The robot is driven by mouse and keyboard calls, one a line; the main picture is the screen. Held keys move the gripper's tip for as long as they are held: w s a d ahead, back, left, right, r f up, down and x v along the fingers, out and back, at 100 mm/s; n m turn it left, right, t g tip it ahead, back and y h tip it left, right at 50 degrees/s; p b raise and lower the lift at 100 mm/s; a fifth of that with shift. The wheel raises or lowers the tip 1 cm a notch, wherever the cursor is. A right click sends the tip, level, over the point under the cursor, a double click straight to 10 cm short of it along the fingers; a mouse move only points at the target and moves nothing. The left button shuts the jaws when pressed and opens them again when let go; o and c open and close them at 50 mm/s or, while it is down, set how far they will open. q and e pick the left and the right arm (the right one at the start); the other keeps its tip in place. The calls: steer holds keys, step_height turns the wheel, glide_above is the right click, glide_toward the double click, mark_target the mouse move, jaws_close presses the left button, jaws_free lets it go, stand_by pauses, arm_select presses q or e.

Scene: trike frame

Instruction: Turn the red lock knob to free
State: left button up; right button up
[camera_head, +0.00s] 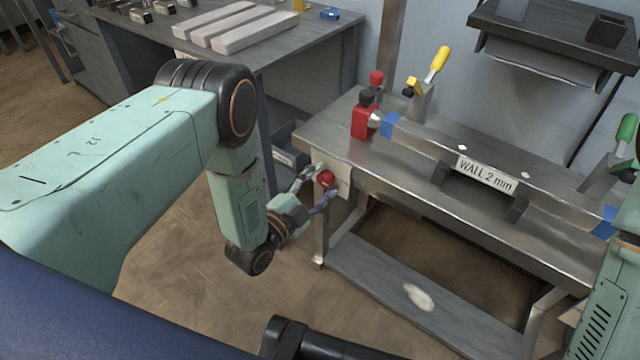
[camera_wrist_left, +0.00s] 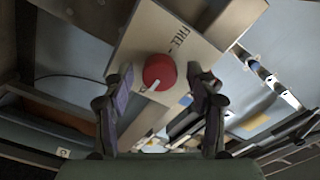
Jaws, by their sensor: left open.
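The red lock knob (camera_head: 325,178) sits on a pale plate (camera_head: 343,178) at the left end of the metal bench. In the left wrist view the round red knob (camera_wrist_left: 159,71) has a white pointer mark at its lower left edge. The word FREE shows on the plate (camera_wrist_left: 150,30) above and right of the knob, and the pointer is turned away from it. My left gripper (camera_head: 316,190) is open, with one finger on each side of the knob. In the wrist view its fingers (camera_wrist_left: 160,98) stand apart from the knob. My right gripper is not seen.
A grey table (camera_head: 285,50) with pale bars stands behind my left arm. A lower shelf (camera_head: 400,295) runs under the bench.

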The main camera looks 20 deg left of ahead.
arm_select(q)
steer(key=c, duration=1.2)
steer(key=shift+o, duration=0.2)
